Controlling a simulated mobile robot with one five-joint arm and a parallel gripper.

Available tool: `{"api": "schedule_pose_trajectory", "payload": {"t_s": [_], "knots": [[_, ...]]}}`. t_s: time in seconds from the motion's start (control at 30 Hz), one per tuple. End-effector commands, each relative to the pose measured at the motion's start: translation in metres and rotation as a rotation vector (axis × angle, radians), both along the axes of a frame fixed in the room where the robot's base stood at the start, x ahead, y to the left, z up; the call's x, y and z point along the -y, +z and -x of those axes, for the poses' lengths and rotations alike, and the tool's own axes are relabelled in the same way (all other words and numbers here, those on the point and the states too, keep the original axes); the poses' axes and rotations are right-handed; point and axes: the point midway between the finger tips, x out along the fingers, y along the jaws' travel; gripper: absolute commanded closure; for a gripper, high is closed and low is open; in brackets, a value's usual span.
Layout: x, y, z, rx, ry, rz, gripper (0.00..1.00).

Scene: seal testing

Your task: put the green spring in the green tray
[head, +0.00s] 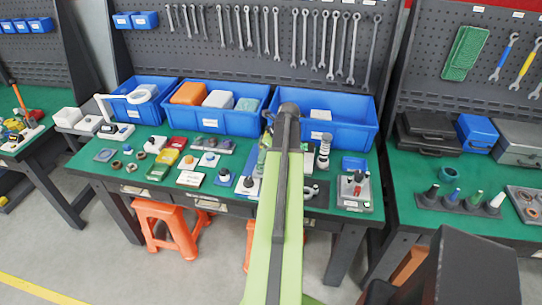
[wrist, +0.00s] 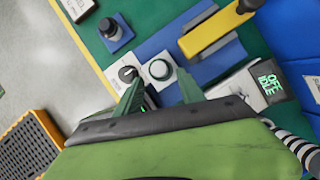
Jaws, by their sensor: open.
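The green tray (head: 158,172) is a small shallow tray at the front left of the middle bench, below a yellow tray (head: 169,156). I cannot make out the green spring for certain in either view. My gripper (wrist: 157,80) is open, its two green fingers apart above a white device with a black knob (wrist: 127,73) and a green-ringed round part (wrist: 160,69). Nothing shows held between the fingers. In the head view my arm hides the gripper and the bench's middle.
Blue bins (head: 237,122) line the back of the bench. A red tray (head: 177,142), small parts and devices crowd the front left. A striped cylinder (head: 324,150) stands right of my arm. Orange stools (head: 168,228) are below. The wrist view shows a yellow-and-black part (wrist: 213,31).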

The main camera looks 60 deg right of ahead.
Motion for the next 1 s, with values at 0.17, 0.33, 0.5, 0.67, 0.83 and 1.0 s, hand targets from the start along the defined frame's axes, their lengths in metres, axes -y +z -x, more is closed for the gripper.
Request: {"api": "schedule_pose_trajectory", "payload": {"t_s": [0.17, 0.33, 0.5, 0.67, 0.83, 1.0], "knots": [[0.002, -0.046, -0.016, 0.0, 0.001, 0.0, 0.54], [0.002, -0.061, -0.025, 0.001, 0.001, 0.0, 0.54], [0.002, -0.06, -0.026, 0.001, 0.001, 0.0, 0.54], [0.002, -0.059, -0.026, 0.001, 0.001, 0.0, 0.6], [0.001, -0.059, -0.026, 0.0, 0.002, 0.001, 0.83], [0.001, -0.059, -0.026, 0.0, 0.002, 0.001, 1.0]]}}
